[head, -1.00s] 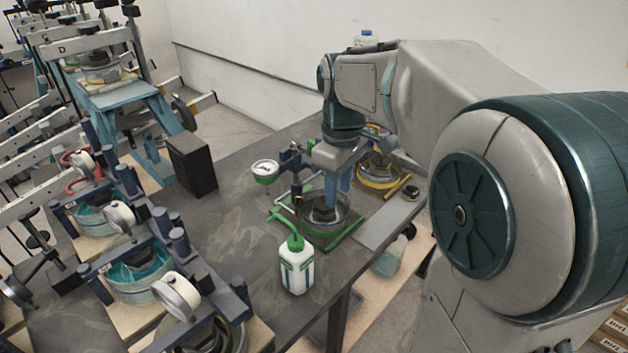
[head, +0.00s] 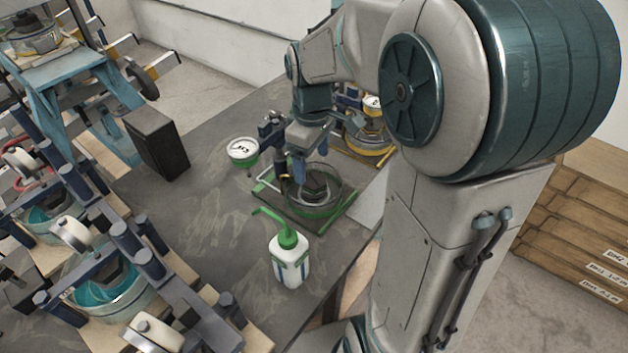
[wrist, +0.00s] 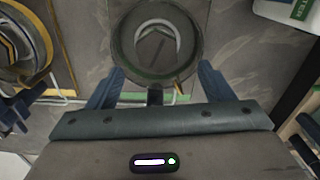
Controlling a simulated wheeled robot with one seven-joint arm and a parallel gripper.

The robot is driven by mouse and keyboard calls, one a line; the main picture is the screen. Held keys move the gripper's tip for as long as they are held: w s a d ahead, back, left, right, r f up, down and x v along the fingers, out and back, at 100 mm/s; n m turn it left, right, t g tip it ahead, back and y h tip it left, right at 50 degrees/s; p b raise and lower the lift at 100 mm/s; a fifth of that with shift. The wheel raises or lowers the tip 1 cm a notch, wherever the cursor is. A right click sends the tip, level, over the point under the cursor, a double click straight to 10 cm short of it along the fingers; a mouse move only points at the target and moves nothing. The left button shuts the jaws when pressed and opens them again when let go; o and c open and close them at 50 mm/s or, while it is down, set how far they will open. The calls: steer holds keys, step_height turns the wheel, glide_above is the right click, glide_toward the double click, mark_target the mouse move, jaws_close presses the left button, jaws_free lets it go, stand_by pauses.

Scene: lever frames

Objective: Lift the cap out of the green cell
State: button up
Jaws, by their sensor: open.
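The green cell (head: 318,205) is a clear round-walled vessel with a green band on a green-edged base. The cap, a dark disc (head: 312,183), appears to sit inside its wall. In the wrist view the cell (wrist: 118,50) is at the top centre, with the cap and its pale ring (wrist: 157,45) in it. My gripper (head: 298,178) is at the left side of the cell in the head view, pointing down. In the wrist view my gripper (wrist: 163,80) shows two blue fingers spread wide and empty, across the cell's near edge. Finger height above the cap is unclear.
A white bottle with a green spout (head: 290,262) stands in front of the cell. A green-banded gauge (head: 243,150) lies at left. A yellow cell (head: 368,140) stands behind; it also shows in the wrist view (wrist: 20,50). Bare tabletop (head: 190,215) lies left.

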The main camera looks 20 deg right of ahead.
mark_target(314, 180)
steer(key=f, duration=0.5)
steer(key=shift+d+f, duration=0.1)
steer(key=shift+d, duration=0.15)
steer(key=shift+c, duration=0.3)
steer(key=c, duration=1.2)
